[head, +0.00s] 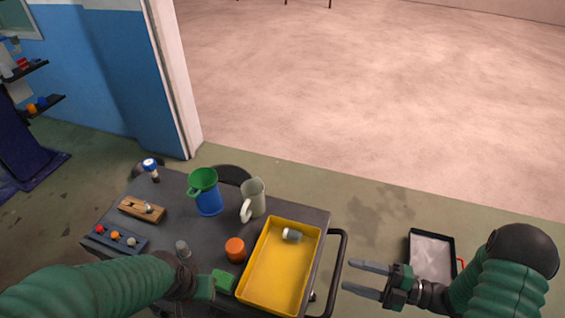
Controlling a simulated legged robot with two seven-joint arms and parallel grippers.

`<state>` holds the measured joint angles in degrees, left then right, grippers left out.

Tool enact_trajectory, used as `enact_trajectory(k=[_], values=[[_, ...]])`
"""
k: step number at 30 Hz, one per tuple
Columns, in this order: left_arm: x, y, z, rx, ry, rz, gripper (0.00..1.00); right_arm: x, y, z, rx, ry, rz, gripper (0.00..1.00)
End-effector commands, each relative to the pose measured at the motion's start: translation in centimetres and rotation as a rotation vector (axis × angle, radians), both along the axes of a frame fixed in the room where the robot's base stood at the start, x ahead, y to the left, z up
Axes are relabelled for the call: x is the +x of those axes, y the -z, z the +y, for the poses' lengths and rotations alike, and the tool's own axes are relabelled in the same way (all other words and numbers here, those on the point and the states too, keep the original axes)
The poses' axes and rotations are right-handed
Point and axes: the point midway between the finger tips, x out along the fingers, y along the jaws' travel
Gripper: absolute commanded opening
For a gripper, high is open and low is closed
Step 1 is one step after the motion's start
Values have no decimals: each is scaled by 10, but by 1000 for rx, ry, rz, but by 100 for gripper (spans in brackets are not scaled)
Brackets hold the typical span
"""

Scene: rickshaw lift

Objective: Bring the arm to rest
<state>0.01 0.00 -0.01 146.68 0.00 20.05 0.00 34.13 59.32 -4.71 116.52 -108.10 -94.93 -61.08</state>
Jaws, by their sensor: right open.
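My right gripper (357,277) is open and empty, its two fingers apart and pointing left. It is just right of the cart's black handle (339,270). My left arm comes in from the lower left over the near edge of the dark cart (292,212). My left gripper (206,288) is by a small green piece (223,280), and its fingers cannot be made out, so I cannot tell whether they touch it.
The cart carries a yellow tray (275,280) with a small pale cylinder (292,235), an orange cup (235,249), a green funnel (203,180) on a blue container (209,203), and a pale jug (253,196). A black-rimmed tray (432,245) lies right. Floor beyond is clear.

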Motion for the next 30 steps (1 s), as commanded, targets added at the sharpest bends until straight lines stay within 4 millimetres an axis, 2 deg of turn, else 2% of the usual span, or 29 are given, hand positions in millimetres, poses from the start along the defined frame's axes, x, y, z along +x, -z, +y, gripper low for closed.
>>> enact_trajectory(k=[2,5,6,9,11,13,14,15,18,21,24,30], values=[[0,0,0,0,0,0,36,13,2,2,-47,33,19,57],[0,-1,0,0,0,0,36,59,9,2,-194,191,119,57],[0,-1,0,0,0,0,36,82,11,-2,-264,299,189,57],[0,-2,0,0,0,0,36,127,6,-28,-376,652,427,57],[0,-2,0,0,0,0,36,131,0,-46,-378,880,599,57],[0,-2,0,0,0,0,36,114,-9,-61,-324,1134,822,57],[0,-3,0,0,0,0,36,100,-11,-64,-285,1235,927,57],[0,-3,0,0,0,0,36,77,-14,-65,-225,1355,1067,57],[0,-3,0,0,0,0,36,11,-16,-48,-68,1572,1405,57],[0,-3,0,0,0,0,36,-33,-17,-27,26,1668,1622,57],[0,-3,0,0,0,0,36,-52,-17,-17,63,1702,1721,57],[0,-3,0,0,0,0,36,-55,-16,-16,69,1710,1737,57]])
